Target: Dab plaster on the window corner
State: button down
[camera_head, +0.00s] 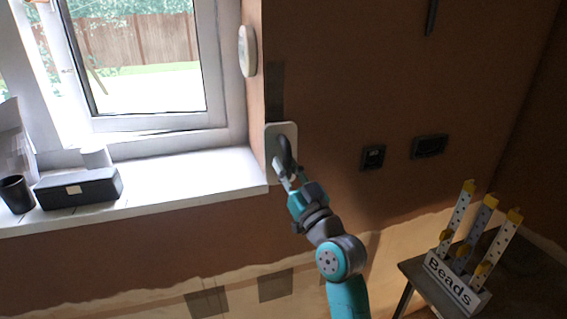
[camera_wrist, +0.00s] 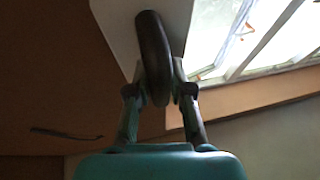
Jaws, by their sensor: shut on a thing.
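My gripper (camera_head: 290,183) is shut on the dark curved handle of a plastering trowel (camera_head: 290,132). The trowel's pale, flat plate stands upright at the window corner (camera_head: 266,150), beside the right end of the sill. It appears to lie against the brown wall, though exact contact is hard to tell. In the wrist view, my gripper (camera_wrist: 160,95) has its fingers on both sides of the dark handle, with the trowel's pale plate (camera_wrist: 118,22) behind it. The plate hides the wall beneath it. A darker strip (camera_head: 275,90) runs up the wall just above the trowel.
The white sill (camera_head: 190,175) holds a black box (camera_head: 78,188) and a dark cup (camera_head: 16,194) at left. Dark sockets (camera_head: 373,157) are on the wall. A stand marked "Beads" (camera_head: 455,283) is at lower right.

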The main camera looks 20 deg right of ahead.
jog(key=s, duration=0.6)
dwell(0.3)
dwell(0.4)
